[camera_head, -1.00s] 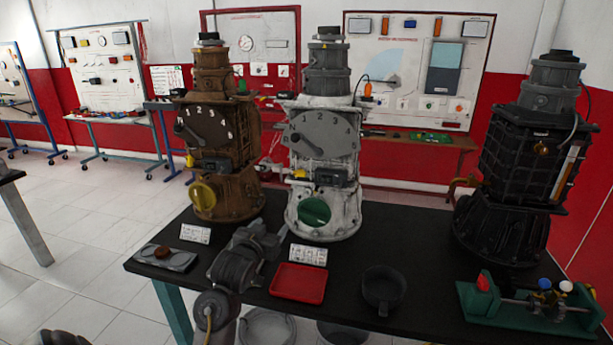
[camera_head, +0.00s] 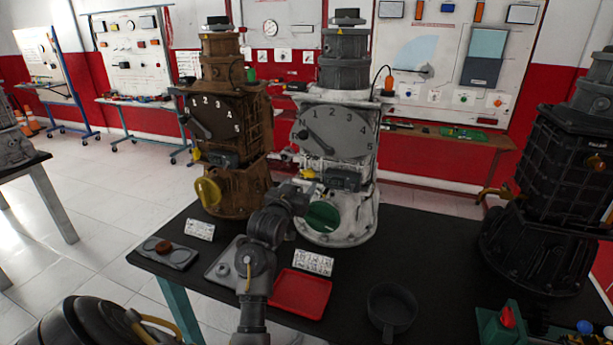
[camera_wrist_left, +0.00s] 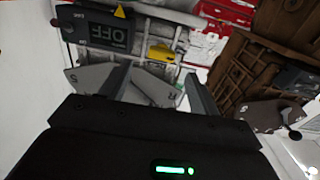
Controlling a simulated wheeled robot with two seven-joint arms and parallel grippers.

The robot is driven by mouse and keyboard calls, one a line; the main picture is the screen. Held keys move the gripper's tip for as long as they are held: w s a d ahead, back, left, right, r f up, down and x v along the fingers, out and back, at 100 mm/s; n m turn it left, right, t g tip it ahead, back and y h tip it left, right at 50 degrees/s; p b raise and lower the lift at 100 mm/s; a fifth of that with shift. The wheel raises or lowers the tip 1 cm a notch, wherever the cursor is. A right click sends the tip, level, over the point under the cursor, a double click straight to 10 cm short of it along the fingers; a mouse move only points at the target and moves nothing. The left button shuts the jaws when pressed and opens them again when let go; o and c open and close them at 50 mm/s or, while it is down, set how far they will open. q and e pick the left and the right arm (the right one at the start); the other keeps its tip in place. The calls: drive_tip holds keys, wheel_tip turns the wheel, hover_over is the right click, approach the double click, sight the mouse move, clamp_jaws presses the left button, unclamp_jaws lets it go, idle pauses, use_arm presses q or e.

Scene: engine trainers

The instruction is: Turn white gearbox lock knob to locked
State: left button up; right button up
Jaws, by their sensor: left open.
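The white gearbox (camera_head: 350,205) stands upright on the black table, with a grey numbered dial (camera_head: 335,132) on its front. A small yellow knob (camera_head: 308,174) sits below the dial at the left; it also shows in the left wrist view (camera_wrist_left: 162,53), beside a dark box marked OFF (camera_wrist_left: 95,30). I take it for the lock knob; its setting is too small to read. My left gripper (camera_head: 305,188) is close in front of the gearbox, just below the knob. In the left wrist view its spread fingers (camera_wrist_left: 158,75) are empty, with the knob beyond their tips. My right gripper is not seen.
The brown gearbox (camera_head: 232,185) with a yellow disc stands close on the left. A green disc (camera_head: 322,215) is low on the white gearbox. A red tray (camera_head: 299,293), a label card (camera_head: 313,262) and a dark pan (camera_head: 392,308) lie in front. A black gearbox (camera_head: 545,200) stands right.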

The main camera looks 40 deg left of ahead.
sight(307, 175)
use_arm(q)
drive_tip(key=x, duration=0.5)
drive_tip(key=shift+w+a+p, duration=0.25)
drive_tip(key=shift+w+p, duration=0.05)
drive_tip(key=shift+p, duration=0.05)
drive_tip(key=shift+w+a, duration=0.15)
drive_tip(key=shift+w, duration=0.4)
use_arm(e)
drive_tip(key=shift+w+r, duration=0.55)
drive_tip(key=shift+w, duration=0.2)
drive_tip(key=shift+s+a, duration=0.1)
use_arm(q)
drive_tip(key=shift+c, duration=0.8)
drive_tip(key=c, duration=0.8)
